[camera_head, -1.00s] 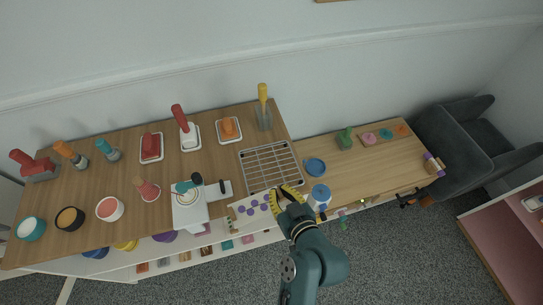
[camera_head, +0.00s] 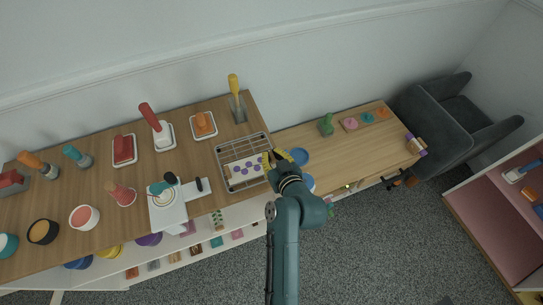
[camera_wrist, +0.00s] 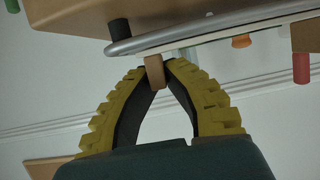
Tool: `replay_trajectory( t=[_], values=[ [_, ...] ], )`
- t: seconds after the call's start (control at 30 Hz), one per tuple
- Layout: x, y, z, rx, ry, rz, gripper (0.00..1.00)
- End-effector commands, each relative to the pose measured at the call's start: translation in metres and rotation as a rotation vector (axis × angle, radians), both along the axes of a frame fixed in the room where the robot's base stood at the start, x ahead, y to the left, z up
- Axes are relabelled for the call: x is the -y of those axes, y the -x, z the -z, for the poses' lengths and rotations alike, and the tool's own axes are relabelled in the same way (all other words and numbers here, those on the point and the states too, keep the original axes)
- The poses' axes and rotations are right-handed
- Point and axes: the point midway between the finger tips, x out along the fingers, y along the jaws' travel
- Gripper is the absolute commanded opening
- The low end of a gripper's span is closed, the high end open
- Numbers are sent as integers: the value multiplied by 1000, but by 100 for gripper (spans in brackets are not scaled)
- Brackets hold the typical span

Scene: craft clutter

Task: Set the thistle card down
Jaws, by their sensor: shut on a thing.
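The thistle card (camera_head: 244,168), white with several purple marks, lies flat over the wire rack (camera_head: 221,148) in the head view. I cannot tell whether it touches the wires. My gripper (camera_head: 271,160) is at the card's right end, shut on it. In the wrist view, my yellow ridged fingers (camera_wrist: 155,66) meet around a small tan piece at the edge of a thin pale sheet, seen nearly edge-on. The rack's grey metal rim (camera_wrist: 150,38) is close beside the fingertips.
A blue dish (camera_head: 300,156) is just right of my gripper. A white press-like stand (camera_head: 167,211) is left of the rack. A clear holder with a yellow-handled tool (camera_head: 238,108) stands behind it. The lower table right of the dish has bare room.

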Motion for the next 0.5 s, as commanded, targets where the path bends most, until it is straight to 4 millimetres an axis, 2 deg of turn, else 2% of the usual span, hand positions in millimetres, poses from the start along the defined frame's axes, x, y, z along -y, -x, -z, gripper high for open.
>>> replay_trajectory(
  t=[0.2,0.23,0.33,0.37,0.5],
  values=[
    [0,0,2,0,0,0,0],
    [0,0,2,0,0,0,13],
    [0,0,1,-1,0,0,32],
    [0,0,1,-1,0,0,36],
    [0,0,1,0,0,0,36]
  ],
)
